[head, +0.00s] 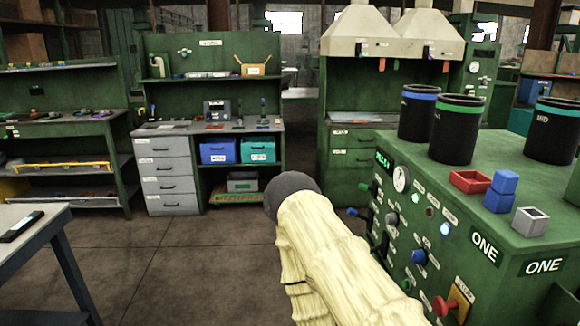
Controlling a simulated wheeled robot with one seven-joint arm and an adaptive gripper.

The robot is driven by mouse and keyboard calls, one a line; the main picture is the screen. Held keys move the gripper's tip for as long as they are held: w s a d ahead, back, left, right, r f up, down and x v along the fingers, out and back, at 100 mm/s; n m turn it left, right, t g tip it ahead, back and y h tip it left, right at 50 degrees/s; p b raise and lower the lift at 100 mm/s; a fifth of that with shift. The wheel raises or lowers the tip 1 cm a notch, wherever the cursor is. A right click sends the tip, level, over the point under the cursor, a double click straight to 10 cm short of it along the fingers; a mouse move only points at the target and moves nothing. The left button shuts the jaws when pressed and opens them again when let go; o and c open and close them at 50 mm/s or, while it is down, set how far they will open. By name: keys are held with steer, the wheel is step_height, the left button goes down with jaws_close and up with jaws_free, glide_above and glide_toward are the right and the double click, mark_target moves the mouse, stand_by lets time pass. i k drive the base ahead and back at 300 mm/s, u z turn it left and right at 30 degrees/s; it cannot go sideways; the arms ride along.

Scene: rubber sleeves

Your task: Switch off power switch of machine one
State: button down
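Machine one (475,285) is the green cabinet at the right, with "ONE" plates on its front and side. Its front panel carries a green lit display (382,160), a round gauge (401,178), a dark knob (392,219), a blue knob (419,256) and a red knob (440,305) by a yellow plate. A bluish-white lamp (445,229) is lit. The small labels are unreadable, so I cannot tell which control is the power switch. My arm, in a cream sleeve with a dark rounded end, reaches up from the bottom and hides part of the panel's left side. My gripper does not show.
Black canisters (457,130), a red tray (470,181), blue blocks (500,190) and a grey open box (529,221) stand on the machine. A table (28,240) is at the left. A workbench (208,130) stands at the back. The floor (180,270) between is clear.

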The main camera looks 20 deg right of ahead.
mark_target(364, 187)
steer(key=u, duration=0.05)
steer(key=i, duration=1.2)
steer(key=z, duration=0.9)
steer(key=i, duration=0.55)
steer(key=z, duration=0.45)
